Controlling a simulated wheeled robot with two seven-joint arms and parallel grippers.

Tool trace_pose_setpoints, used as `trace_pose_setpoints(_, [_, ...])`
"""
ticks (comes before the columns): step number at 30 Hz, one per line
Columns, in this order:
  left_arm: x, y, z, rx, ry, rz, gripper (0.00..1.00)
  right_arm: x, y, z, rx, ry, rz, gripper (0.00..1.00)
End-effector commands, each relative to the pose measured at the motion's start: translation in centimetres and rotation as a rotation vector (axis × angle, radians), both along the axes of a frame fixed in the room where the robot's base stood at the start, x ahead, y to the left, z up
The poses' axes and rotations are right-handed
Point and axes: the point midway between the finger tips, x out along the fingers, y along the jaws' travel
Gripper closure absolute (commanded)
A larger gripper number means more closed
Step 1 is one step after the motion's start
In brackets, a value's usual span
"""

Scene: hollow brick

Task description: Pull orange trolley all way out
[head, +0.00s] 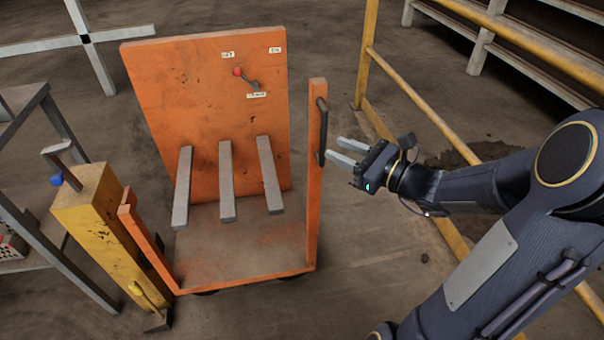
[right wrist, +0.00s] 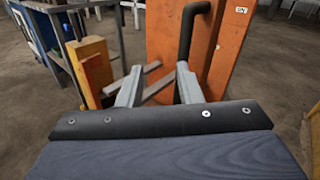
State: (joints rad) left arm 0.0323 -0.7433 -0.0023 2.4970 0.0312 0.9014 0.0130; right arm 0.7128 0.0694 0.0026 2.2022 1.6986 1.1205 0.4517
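The orange trolley (head: 215,95) stands on the floor in the middle of the head view. It has a tall back panel, three grey bars, a low base and a right post with a black handle (head: 322,130). My right gripper (head: 334,152) is beside that post, to the right of the handle. Its two grey fingers are apart with nothing seen between them. In the right wrist view the black handle (right wrist: 187,32) rises just beyond the right finger; I cannot tell whether they touch. My left gripper is not in view.
A yellow post (head: 95,225) with a blue-knobbed lever stands close to the trolley's left side. A grey metal rack (head: 45,200) is farther left. A yellow railing (head: 420,105) runs along the right, near my right arm. Floor in front of the trolley looks clear.

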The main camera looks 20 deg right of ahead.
Motion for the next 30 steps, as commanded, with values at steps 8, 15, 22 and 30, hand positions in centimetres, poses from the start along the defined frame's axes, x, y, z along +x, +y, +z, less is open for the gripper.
trace_pose_setpoints(8, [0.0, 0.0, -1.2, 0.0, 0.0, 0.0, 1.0, 2.2, -3.0, -1.9, 0.127, 0.008, -0.121, 0.68])
trace_pose_setpoints(15, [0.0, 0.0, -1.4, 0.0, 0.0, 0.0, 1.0, 5.9, -1.6, -1.8, 0.124, 0.008, -0.117, 0.68])
trace_pose_setpoints(22, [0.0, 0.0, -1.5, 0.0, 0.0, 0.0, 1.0, 8.1, -0.7, -1.8, 0.123, 0.009, -0.118, 0.68])
trace_pose_setpoints(30, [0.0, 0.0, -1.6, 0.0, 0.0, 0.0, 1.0, 8.4, -0.7, -1.8, 0.121, 0.009, -0.12, 0.68])
